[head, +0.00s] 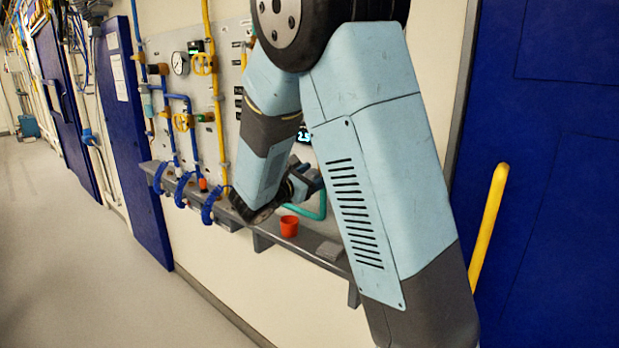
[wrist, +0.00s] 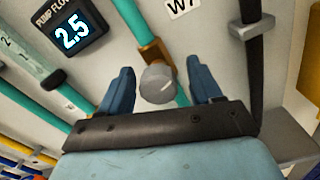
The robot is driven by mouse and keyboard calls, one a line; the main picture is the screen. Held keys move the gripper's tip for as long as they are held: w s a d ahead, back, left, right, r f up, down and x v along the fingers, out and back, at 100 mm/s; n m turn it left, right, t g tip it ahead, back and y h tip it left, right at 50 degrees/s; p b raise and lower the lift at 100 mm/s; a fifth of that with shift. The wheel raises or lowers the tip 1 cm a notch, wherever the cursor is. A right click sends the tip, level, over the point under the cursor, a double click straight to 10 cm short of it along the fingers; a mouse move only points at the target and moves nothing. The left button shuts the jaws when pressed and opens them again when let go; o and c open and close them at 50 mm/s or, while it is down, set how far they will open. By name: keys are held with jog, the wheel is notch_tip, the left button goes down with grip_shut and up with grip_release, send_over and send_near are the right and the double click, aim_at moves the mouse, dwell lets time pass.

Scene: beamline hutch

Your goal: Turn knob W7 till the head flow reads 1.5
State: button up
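A grey round knob (wrist: 157,84) with a pale pointer line sits on a brass valve body (wrist: 155,54) on a teal pipe. A tag reading W7 (wrist: 183,7) is on the panel just above it in the wrist view. My gripper (wrist: 162,86) is open, its two blue fingers on either side of the knob with a gap on each side. A dark display (wrist: 71,36) at upper left, whose label reads "PUMP FLO" before being cut off, shows 2.5. In the head view my gripper (head: 312,180) is at the panel; my arm hides the knob there.
A grey shelf (head: 326,262) runs below the panel and carries an orange cup (head: 289,226). Blue coiled hoses (head: 184,189) hang at its left part. A yellow rail (head: 488,225) stands at right.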

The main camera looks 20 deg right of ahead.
jog(key=shift+a, duration=0.1)
jog(key=shift+s+a, duration=0.1)
jog(key=shift+a, duration=0.1)
jog(key=v, duration=1.3)
jog(key=shift+s, duration=0.1)
jog(key=shift+f, duration=0.2)
jog(key=shift+s+a+r+m, duration=0.1)
jog(key=shift+a+r+m, duration=0.05)
jog(key=shift+a+m, duration=0.15)
dwell(0.3)
jog(key=x, duration=1.4)
